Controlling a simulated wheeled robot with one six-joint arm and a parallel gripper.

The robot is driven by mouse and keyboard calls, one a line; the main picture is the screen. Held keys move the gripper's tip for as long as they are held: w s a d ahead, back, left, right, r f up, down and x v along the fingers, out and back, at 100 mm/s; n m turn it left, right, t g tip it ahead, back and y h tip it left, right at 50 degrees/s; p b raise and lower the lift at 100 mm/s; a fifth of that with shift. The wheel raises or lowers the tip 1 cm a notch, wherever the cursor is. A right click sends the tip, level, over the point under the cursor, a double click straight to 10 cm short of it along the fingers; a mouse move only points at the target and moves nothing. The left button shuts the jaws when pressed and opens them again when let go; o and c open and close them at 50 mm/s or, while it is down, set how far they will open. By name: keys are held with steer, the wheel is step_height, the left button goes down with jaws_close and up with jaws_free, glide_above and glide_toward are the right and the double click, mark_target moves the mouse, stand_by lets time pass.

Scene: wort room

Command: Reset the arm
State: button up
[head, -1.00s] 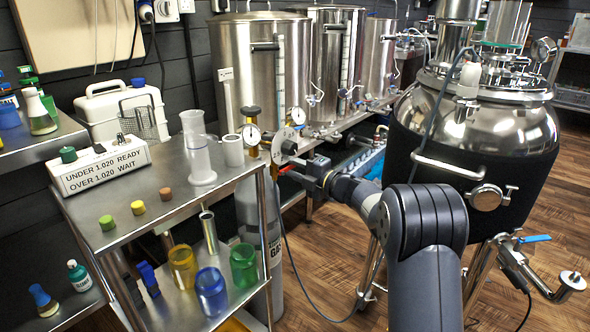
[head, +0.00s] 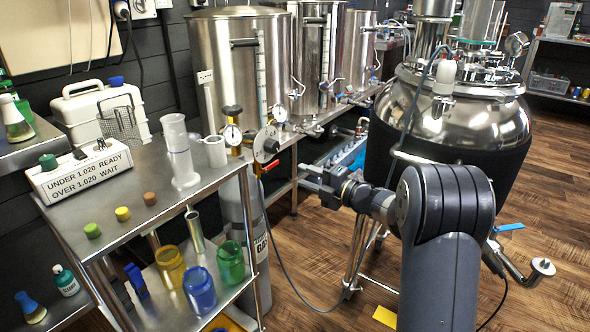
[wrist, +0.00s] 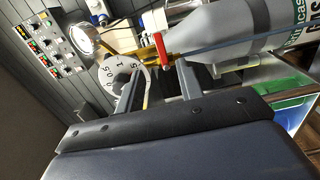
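My gripper (head: 303,179) is at the end of my arm in the middle of the head view, to the right of and below the gas bottle's dial (head: 265,144) and apart from it. In the wrist view, my gripper (wrist: 158,88) shows two grey fingers spread apart with nothing held between them. Beyond them are the dial (wrist: 121,76), a red lever (wrist: 165,48) and the grey gas bottle (wrist: 225,38). The arm is stretched out from the lower right of the head view.
The steel cart (head: 125,205) stands left, with a cylinder (head: 180,155), a labelled box (head: 82,172), caps and coloured jars. A yellow sheet (head: 385,316) lies on the floor. Kettles line the back.

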mark_target(275, 165)
steer(key=shift+s+d, duration=0.2)
steer(key=shift+d, duration=0.05)
steer(key=b+x, duration=0.2)
steer(key=x, duration=0.9)
steer(key=shift+b, duration=0.3)
steer(key=shift+d, duration=0.1)
